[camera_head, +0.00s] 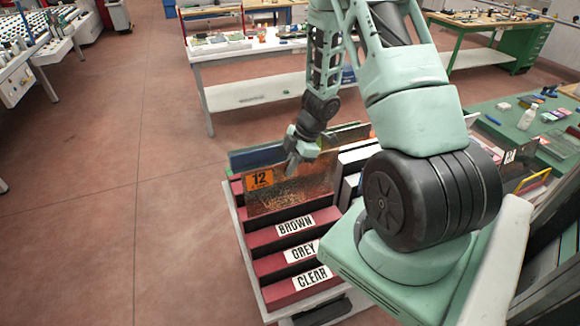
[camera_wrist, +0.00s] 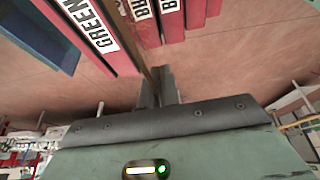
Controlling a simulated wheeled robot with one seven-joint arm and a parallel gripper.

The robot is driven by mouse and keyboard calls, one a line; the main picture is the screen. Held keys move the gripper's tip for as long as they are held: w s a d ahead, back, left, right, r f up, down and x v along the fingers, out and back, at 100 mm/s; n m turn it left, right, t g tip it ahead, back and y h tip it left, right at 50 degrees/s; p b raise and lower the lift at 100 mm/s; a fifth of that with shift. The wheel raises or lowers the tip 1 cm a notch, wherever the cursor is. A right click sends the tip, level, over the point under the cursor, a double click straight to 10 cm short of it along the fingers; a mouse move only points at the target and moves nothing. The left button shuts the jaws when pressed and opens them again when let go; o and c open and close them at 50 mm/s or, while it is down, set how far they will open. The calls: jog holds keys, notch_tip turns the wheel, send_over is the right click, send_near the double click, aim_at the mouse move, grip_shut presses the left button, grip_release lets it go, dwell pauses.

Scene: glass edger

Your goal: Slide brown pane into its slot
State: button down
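The brown pane (camera_head: 290,192) is a see-through brown sheet with an orange tag marked 12. It stands roughly upright over the red slotted rack (camera_head: 300,265), just behind the divider labelled BROWN (camera_head: 296,225). My gripper (camera_head: 291,167) is at the pane's top edge. In the wrist view, the two fingers (camera_wrist: 157,90) are closed on the pane, seen as a thin edge (camera_wrist: 146,58). There the pane lies between the GREEN divider (camera_wrist: 88,28) and the dividers starting BR. The pane's lower edge meets the divider in view; how deep it sits is hidden.
A blue pane (camera_head: 255,157) stands behind the brown one. Dividers labelled GREY (camera_head: 303,252) and CLEAR (camera_head: 313,278) are in front. More panes stand in a rack to the right, partly behind my arm. A white table (camera_head: 255,48) is behind; the floor at left is clear.

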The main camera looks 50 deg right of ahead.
aim_at(290, 197)
jog(key=shift+f+b, duration=4)
jog(key=shift+f, duration=2.1)
jog(key=shift+f, duration=0.35)
jog(key=c, duration=1.6)
grip_release()
jog(key=shift+o, duration=0.2)
jog(key=v, duration=1.7)
jog(key=shift+r+b, duration=0.15)
jog(key=shift+b, duration=0.15)
